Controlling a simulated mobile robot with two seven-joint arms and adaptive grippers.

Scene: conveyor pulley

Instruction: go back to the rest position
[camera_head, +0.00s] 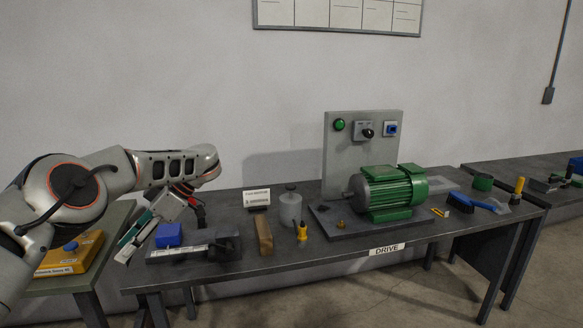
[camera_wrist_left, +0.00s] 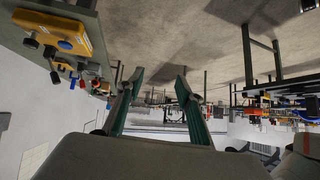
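My left arm comes in from the left in the head view, bent, with its wrist above the left end of the drive table (camera_head: 285,262). My left gripper (camera_head: 134,240) hangs tilted down and to the left, near the gap between that table and the table on the left. In the left wrist view the two teal-padded fingers (camera_wrist_left: 160,78) stand apart with nothing between them. The gripper is open and empty. My right gripper is in neither view.
A yellow box (camera_head: 78,255) lies on the left table. A blue block (camera_head: 168,235), a grey cylinder (camera_head: 290,209), a wooden block (camera_head: 264,236) and a green motor (camera_head: 393,192) are on the drive table. A grey panel (camera_head: 364,160) stands behind the motor.

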